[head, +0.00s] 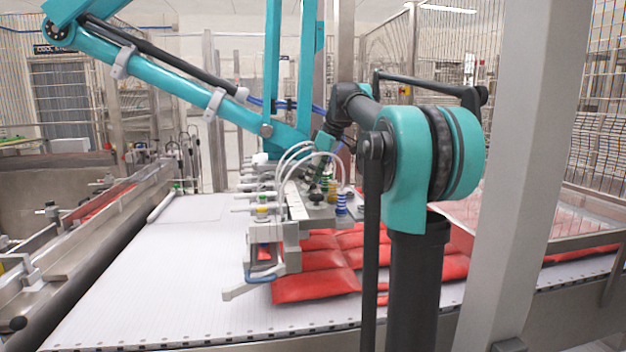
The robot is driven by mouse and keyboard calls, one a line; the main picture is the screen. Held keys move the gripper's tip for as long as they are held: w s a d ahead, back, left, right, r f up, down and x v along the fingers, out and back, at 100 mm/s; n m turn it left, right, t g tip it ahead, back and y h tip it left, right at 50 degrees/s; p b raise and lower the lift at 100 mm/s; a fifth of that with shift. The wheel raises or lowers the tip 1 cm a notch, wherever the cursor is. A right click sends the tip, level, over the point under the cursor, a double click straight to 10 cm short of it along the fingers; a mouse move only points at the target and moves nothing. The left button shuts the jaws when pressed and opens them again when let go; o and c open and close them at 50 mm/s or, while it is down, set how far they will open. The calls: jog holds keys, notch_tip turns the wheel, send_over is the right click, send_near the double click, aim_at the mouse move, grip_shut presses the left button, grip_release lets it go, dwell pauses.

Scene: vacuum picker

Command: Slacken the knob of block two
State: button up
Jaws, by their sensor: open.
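The vacuum picker head (297,207) hangs over the belt. It carries a row of small metal blocks with pale fittings and clear hoses. A small black knob (316,194) shows on its right part. Which block is block two, I cannot tell. My arm rises at the right, and its dark end reaches down-left to just above the head. My gripper (323,158) is small and dark there, open, above the black knob. Its fingertips are hard to make out among the hoses, and I cannot tell whether they touch anything.
Red packs (318,285) lie on the white belt (150,285) under and beside the head. The picker's teal arm (165,70) slopes down from the upper left. A grey post (530,170) stands close at the right. The belt's left part is clear.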

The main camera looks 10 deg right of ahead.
jog(key=shift+r, duration=0.1)
jog(key=v, duration=1.1)
jog(key=shift+r, duration=0.4)
jog(key=shift+s+d, duration=0.1)
jog(key=shift+s, duration=0.05)
